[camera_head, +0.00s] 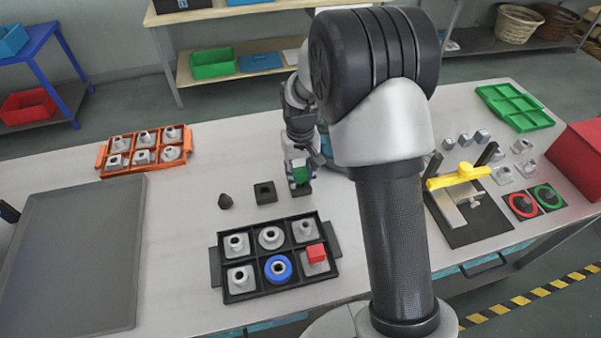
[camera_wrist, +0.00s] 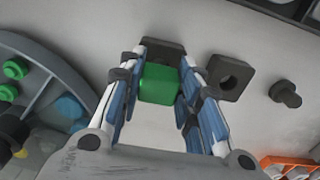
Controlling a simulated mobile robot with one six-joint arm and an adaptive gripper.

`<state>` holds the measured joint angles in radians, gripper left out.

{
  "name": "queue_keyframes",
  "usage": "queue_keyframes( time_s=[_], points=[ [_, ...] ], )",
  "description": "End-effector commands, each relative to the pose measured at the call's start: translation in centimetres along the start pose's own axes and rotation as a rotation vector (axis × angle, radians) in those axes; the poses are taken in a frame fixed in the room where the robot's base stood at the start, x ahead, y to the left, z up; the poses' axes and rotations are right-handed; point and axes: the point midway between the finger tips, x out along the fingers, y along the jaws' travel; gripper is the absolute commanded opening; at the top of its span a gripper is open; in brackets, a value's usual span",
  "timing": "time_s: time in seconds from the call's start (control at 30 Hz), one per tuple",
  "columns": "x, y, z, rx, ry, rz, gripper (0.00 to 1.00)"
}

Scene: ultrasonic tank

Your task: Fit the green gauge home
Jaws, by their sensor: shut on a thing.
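The green gauge (camera_head: 301,174) is a small green block. My gripper (camera_head: 300,178) is shut on it; in the wrist view the gauge (camera_wrist: 160,84) sits between the two blue-padded fingers. A dark block (camera_head: 303,190) lies at the gripper's tips, and its edge shows just beyond the gauge in the wrist view (camera_wrist: 163,46). I cannot tell whether the gauge touches this block or is in it. A second dark block (camera_head: 265,192) with a hole stands just left of the gripper, also in the wrist view (camera_wrist: 231,77).
A dark peg (camera_head: 225,201) stands left of the blocks. A black tray (camera_head: 216,268) with grey parts, a blue ring (camera_head: 278,268) and a red cube (camera_head: 316,253) is in front. An orange tray (camera_head: 101,157) is at left; a yellow-handled clamp (camera_head: 458,176) is at right.

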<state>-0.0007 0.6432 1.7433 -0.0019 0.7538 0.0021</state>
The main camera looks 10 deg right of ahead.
Motion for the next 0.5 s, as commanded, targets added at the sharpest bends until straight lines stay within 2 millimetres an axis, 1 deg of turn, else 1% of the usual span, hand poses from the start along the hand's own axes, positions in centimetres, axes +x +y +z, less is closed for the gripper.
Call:
queue_keyframes(
  time_s=[0.5],
  points=[
    [0.8,0.0,0.01,0.0,0.0,0.0,0.07]
  ],
)
